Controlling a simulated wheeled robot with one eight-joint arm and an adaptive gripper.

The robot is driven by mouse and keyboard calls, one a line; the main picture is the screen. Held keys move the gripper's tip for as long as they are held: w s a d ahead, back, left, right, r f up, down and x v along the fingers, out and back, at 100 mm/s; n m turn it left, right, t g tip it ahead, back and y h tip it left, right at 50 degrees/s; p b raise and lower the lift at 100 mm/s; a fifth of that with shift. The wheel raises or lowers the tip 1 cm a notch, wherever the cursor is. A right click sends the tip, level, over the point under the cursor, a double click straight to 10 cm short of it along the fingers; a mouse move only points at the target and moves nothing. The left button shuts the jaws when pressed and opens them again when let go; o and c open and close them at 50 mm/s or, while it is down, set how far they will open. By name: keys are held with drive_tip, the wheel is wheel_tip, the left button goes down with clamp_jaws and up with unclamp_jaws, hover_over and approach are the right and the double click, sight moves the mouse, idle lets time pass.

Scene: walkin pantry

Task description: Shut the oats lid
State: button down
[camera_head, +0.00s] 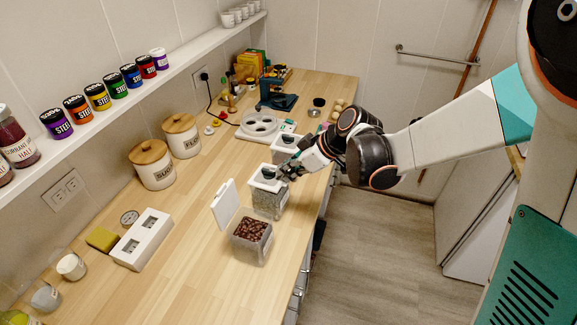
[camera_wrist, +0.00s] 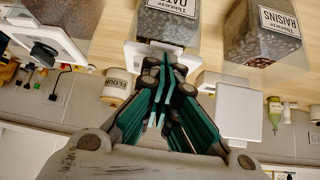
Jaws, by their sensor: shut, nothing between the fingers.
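The oats container (camera_wrist: 168,22) is a clear box labelled OATS in the wrist view. In the head view it is the middle container (camera_head: 270,204), filled with pale grains. Its white lid (camera_head: 262,184) has a dark latch and lies over the top, looking down or nearly so; whether it is fully seated I cannot tell. My gripper (camera_head: 285,173) is shut and empty, right at the lid's right side. In the wrist view my gripper (camera_wrist: 165,75) overlaps the lid's edge, so contact is hard to tell.
The raisins container (camera_head: 251,241) stands nearer, its white lid (camera_head: 226,204) raised open. Another white-lidded container (camera_head: 287,144) stands behind the oats. Sugar (camera_head: 153,168) and flour (camera_head: 183,138) canisters stand at left. Bare counter (camera_head: 205,200) lies between.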

drive_tip(key=shift+f, duration=0.1)
drive_tip(key=shift+s+d+f+b, duration=0.1)
drive_tip(key=shift+d+f+b, duration=0.1)
drive_tip(key=shift+f+b, duration=0.25)
drive_tip(key=shift+s+d+f+b, duration=0.1)
drive_tip(key=shift+d+f+b, duration=0.05)
drive_tip(key=shift+f+b, duration=0.3)
